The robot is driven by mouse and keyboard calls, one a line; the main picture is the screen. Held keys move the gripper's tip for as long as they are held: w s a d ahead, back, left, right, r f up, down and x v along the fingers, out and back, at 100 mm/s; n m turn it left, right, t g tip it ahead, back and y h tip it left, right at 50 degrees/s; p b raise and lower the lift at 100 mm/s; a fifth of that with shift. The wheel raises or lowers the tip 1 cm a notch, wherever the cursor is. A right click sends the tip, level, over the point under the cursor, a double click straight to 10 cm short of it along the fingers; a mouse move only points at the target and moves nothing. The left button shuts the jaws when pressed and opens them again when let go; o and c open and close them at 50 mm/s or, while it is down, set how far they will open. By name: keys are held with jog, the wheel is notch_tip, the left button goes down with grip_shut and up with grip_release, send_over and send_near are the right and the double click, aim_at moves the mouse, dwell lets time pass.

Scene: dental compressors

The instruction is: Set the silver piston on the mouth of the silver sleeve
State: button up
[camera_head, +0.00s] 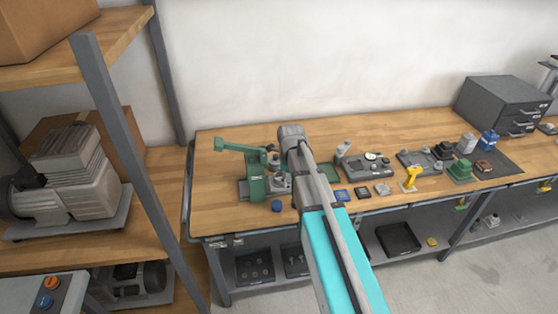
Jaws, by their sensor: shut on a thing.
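My arm reaches over the workbench, and my gripper (273,160) hangs at its far end, over the green fixture (252,187). The gripper is shut on a small grey piece that looks like the silver piston; it is too small and too covered to make out well. A silver part beside the green fixture (279,183), just below the gripper, may be the silver sleeve. Its mouth is hidden, and I cannot tell whether the held piece touches it.
A green lever arm (238,147) stretches left from the fixture. A blue round part (276,206) lies in front. Right of my arm are a grey tray with a dial (368,166), small blocks, a yellow tool (411,178) and grey drawers (502,104). The bench's left end (215,190) is clear.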

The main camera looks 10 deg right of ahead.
jog(key=w+f+n+b, duration=0.1)
jog(key=w, duration=1.1)
jog(key=shift+w+a, duration=0.15)
jog(key=shift+a, duration=0.15)
jog(key=shift+f, duration=0.25)
jog(key=shift+f+b, duration=2.3)
jog(key=shift+b, duration=0.15)
jog(key=shift+f+b, duration=0.9)
jog(key=shift+b, duration=0.05)
dwell(1.0)
dwell(0.3)
jog(key=o, duration=1.3)
jog(key=shift+c, duration=0.2)
